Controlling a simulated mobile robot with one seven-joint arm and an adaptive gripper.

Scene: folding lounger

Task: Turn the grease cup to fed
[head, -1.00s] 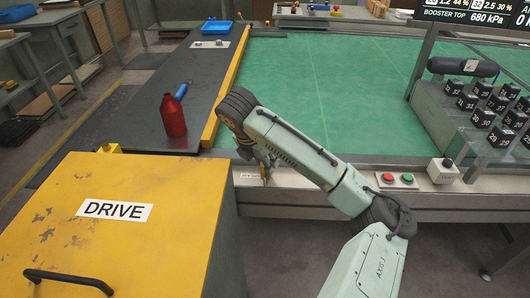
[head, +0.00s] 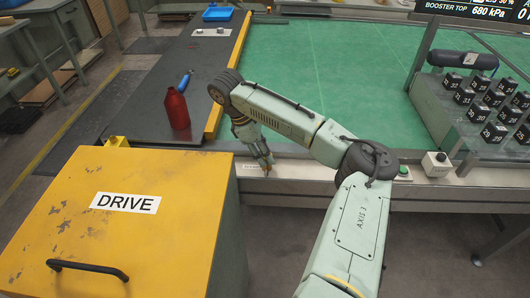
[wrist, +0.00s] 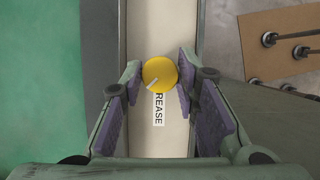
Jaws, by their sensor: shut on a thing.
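The grease cup (wrist: 160,74) is a round yellow knob with a pale pointer line, seen from above in the wrist view. It stands on a pale rail (wrist: 160,30), beside a label (wrist: 159,110) on which "REASE" can be read. The pointer line slants toward the lower left, near the label. My gripper (wrist: 161,80) is shut on the cup, with a purple-padded finger on each side of it. In the head view my gripper (head: 267,170) reaches down to the front rail, and the cup is mostly hidden there.
A yellow cabinet marked DRIVE (head: 110,225) stands at the front left. A red bottle (head: 177,109) and a blue object (head: 185,80) are on the dark table. A green button (head: 404,171) and a rack of numbered blocks (head: 485,100) are to the right.

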